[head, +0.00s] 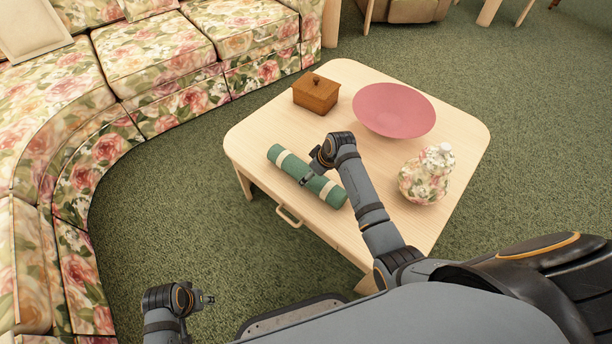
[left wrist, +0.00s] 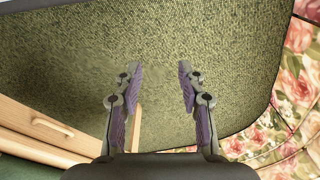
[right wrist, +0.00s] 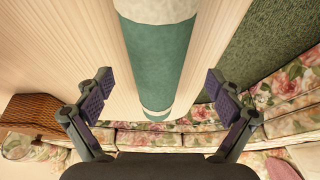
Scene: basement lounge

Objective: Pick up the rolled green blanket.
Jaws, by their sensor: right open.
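The rolled green blanket (head: 291,167) with cream bands lies on the light wood coffee table (head: 248,132), near its front left edge. My right gripper (head: 305,181) is over the middle of the roll. In the right wrist view the green roll (right wrist: 158,62) runs between the two open fingers (right wrist: 158,88), with a gap on each side. Part of the roll is hidden by my right gripper in the head view. My left gripper (head: 209,299) is low over the carpet, away from the table. In the left wrist view its fingers (left wrist: 160,82) are apart and empty.
A wooden box (head: 316,93), a pink bowl (head: 394,109) and a floral vase (head: 426,175) stand on the table. A drawer handle (head: 288,217) sticks out at the front. A floral sofa (head: 170,60) curves along the left and back. Green carpet (head: 190,200) lies clear between.

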